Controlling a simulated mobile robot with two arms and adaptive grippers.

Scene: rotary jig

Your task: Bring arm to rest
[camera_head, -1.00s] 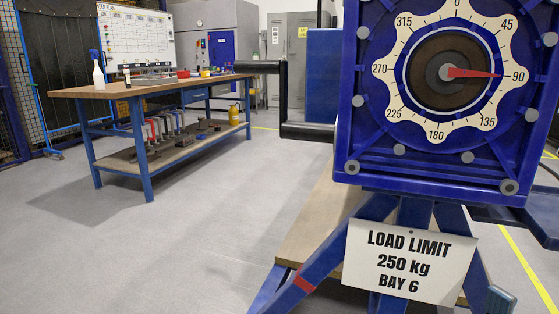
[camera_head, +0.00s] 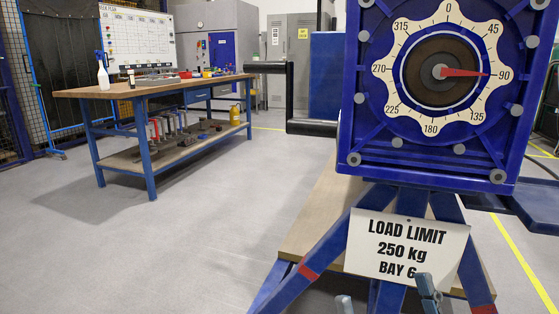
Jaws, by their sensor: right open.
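The blue rotary jig (camera_head: 515,165) stands at the right, with a white scalloped dial (camera_head: 400,112) marked in degrees. Its red pointer (camera_head: 465,72) points right, at about 90. My right gripper (camera_head: 387,297) shows only as two grey-blue fingertips at the bottom edge, spread apart with nothing seen between them. It is low in front of the jig's stand, and its right fingertip overlaps the lower edge of the load limit sign (camera_head: 408,245). The rest of that gripper is out of frame. My left gripper is not in view.
A black handle bar (camera_head: 290,95) juts left from the jig. Blue stand legs (camera_head: 325,245) spread below it over a wooden board (camera_head: 312,222). A workbench (camera_head: 150,88) with tools and a spray bottle (camera_head: 102,72) stands back left. The grey floor (camera_head: 170,240) between is clear.

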